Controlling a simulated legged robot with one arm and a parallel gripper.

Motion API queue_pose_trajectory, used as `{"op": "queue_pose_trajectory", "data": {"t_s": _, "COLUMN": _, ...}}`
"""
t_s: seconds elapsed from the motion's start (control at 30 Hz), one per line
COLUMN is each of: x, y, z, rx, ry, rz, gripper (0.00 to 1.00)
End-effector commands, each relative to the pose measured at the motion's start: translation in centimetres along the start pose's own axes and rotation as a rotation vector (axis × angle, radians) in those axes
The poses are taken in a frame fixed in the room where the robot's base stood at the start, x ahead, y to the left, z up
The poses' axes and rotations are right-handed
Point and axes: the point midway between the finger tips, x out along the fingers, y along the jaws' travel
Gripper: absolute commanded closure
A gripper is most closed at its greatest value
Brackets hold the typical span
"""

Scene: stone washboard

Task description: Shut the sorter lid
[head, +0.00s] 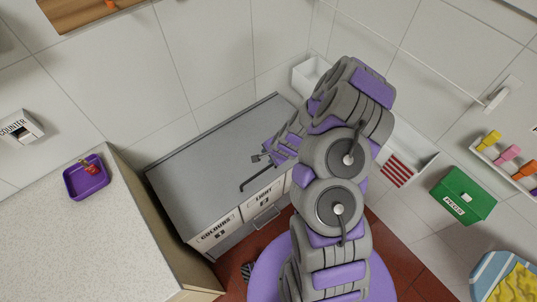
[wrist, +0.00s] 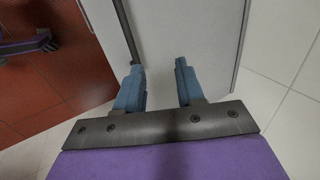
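The sorter (head: 240,220) is a grey cabinet with front labels reading COLOURS and LIGHT. Its broad grey top panel (head: 205,160), which looks like the lid, has a dark rim along the back; I cannot tell its exact angle. A dark bar handle (head: 256,185) shows near its front right. My gripper (head: 257,157) is above the right part of this panel, with my arm hiding the sorter's right end. In the wrist view my gripper (wrist: 159,70) has its two blue fingers apart, with nothing held between them. A pale panel (wrist: 195,30) with a dark edge lies beyond the fingertips; contact is unclear.
A speckled counter (head: 70,240) with a purple tray (head: 86,178) stands at left. Red floor (head: 395,225) shows below.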

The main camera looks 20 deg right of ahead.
Motion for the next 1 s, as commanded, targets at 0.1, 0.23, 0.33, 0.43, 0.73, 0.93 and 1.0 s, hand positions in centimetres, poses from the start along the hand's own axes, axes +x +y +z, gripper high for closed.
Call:
{"op": "queue_pose_trajectory", "data": {"t_s": 0.1, "x": -2.3, "y": -0.2, "z": -0.2, "rx": 0.0, "ry": 0.003, "rz": -0.003, "gripper": 0.62}}
{"op": "queue_pose_trajectory", "data": {"t_s": 0.23, "x": -4.7, "y": -0.1, "z": -0.1, "rx": 0.002, "ry": 0.001, "rz": -0.001, "gripper": 0.62}}
{"op": "queue_pose_trajectory", "data": {"t_s": 0.33, "x": -6.5, "y": -0.2, "z": -0.2, "rx": 0.0, "ry": 0.003, "rz": -0.004, "gripper": 0.62}}
{"op": "queue_pose_trajectory", "data": {"t_s": 0.43, "x": -8.2, "y": -0.1, "z": -0.1, "rx": 0.0, "ry": 0.002, "rz": -0.001, "gripper": 0.62}}
{"op": "queue_pose_trajectory", "data": {"t_s": 0.73, "x": -12.3, "y": -0.1, "z": -0.1, "rx": 0.0, "ry": 0.001, "rz": 0.001, "gripper": 0.62}}
{"op": "queue_pose_trajectory", "data": {"t_s": 0.93, "x": -14.0, "y": -0.1, "z": -0.1, "rx": -0.001, "ry": 0.0, "rz": 0.006, "gripper": 0.62}}
{"op": "queue_pose_trajectory", "data": {"t_s": 1.0, "x": -14.2, "y": -0.1, "z": -0.1, "rx": 0.0, "ry": 0.002, "rz": 0.008, "gripper": 0.62}}
